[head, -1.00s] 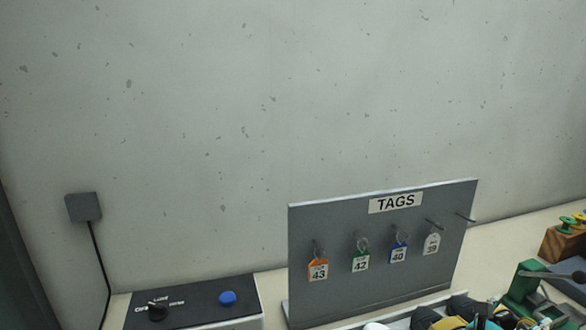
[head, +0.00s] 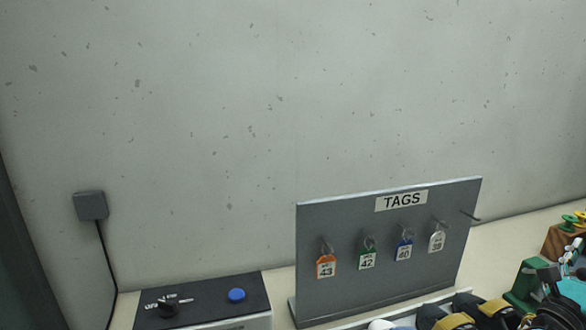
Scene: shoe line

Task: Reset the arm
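My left gripper is not in view. At the lower right of the head view, a black jointed part (head: 552,302) with teal surfaces beside it looks like part of my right gripper. It is cut off by the picture edge, and whether its fingers are open or shut cannot be told. It overlaps the green tool stand and the right end of the shoe tray in the picture. I cannot tell whether it touches them.
A grey TAGS board (head: 345,283) carries orange, green, blue and white tags on hooks; its rightmost hook is bare. A control box (head: 205,297) with a blue button (head: 236,295) stands left. A shoe tray lies in front, a green stand (head: 526,281) right. Concrete wall behind.

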